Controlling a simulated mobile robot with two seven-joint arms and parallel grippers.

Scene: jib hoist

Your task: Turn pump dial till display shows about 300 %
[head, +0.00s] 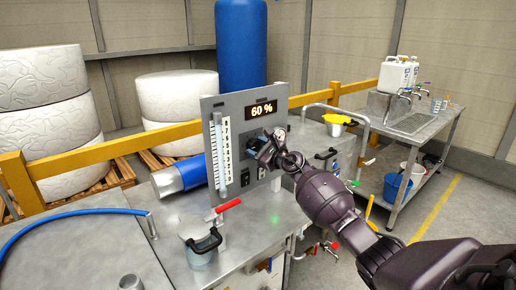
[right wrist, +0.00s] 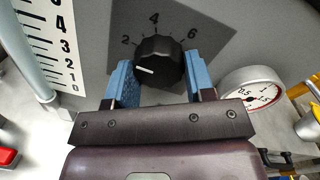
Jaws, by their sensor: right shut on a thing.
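The pump's grey control panel (head: 213,112) stands upright on the steel bench in the head view. Its display (head: 262,109) reads 60 %. The black pump dial (right wrist: 158,62) shows in the right wrist view, with a scale marked 2, 4 and 6 around it. Its white pointer line points left, a little below the 2. My right gripper (head: 264,150) is at the panel and hides most of the dial in the head view. In the wrist view its blue fingers (right wrist: 160,84) are on both sides of the dial, shut on it. My left gripper is not in view.
A flow tube with a number scale (head: 227,150) is left of the dial. A round gauge (right wrist: 252,90) is close to the right finger. A red-handled valve (head: 228,205) and a clear jar (head: 202,255) are in front of the panel. A yellow rail (head: 80,160) runs behind.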

